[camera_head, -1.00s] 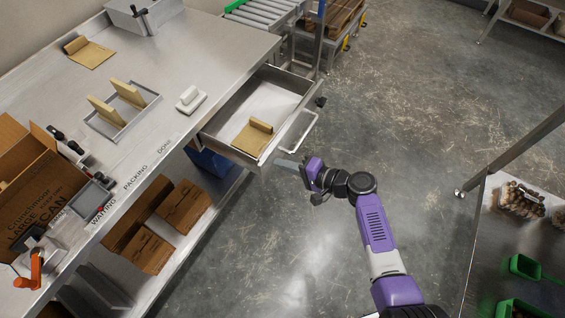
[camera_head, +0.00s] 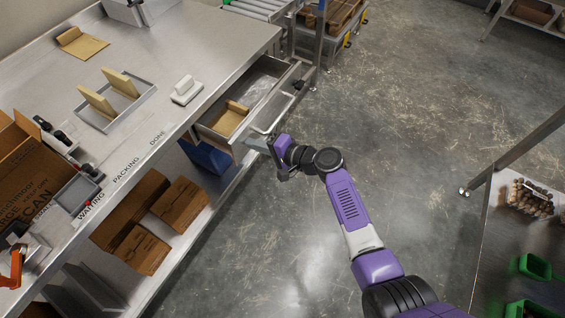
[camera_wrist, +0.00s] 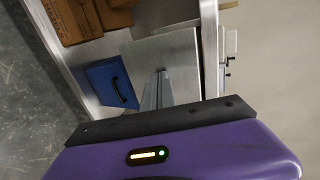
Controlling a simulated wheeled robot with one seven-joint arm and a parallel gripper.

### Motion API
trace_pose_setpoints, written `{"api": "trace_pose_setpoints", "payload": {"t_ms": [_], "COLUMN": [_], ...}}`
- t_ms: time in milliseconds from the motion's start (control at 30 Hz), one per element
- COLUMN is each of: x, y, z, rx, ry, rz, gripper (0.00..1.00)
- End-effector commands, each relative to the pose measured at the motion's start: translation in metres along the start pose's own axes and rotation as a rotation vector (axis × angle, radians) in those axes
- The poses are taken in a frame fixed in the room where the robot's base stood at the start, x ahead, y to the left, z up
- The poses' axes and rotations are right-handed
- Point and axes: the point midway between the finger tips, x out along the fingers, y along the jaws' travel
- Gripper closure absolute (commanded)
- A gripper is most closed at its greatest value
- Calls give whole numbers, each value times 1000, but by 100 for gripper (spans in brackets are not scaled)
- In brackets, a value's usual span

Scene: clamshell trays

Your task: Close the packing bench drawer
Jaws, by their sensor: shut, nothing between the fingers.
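The packing bench drawer (camera_head: 214,138) is partly open, sticking out from under the bench top (camera_head: 215,45). A tan folded packet lies inside it (camera_head: 231,118). Its bar handle (camera_head: 283,105) is on the drawer front. My gripper (camera_head: 257,141) is shut and empty, its fingertips at the near end of the drawer front, seemingly against it. In the wrist view the fingers (camera_wrist: 158,90) point at the grey metal drawer front (camera_wrist: 178,58); exact contact cannot be told.
A blue bin (camera_head: 207,158) and brown cartons (camera_head: 181,205) stand below the bench. The bench top holds a rack (camera_head: 133,108) and a white block (camera_head: 186,90). The floor (camera_head: 400,120) to the right is clear. Another table (camera_head: 490,250) stands at the lower right.

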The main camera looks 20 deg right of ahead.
Motion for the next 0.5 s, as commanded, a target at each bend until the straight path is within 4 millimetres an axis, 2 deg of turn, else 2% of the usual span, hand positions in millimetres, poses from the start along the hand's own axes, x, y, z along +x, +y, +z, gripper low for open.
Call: {"api": "trace_pose_setpoints", "payload": {"t_ms": [33, 200, 500], "x": [19, 62, 121], "y": [2, -12, -33], "z": [1, 0, 0], "rx": [-6, -5, -3], "ry": [-3, -2, 0], "rz": [-3, -3, -2], "gripper": [100, 100, 100]}}
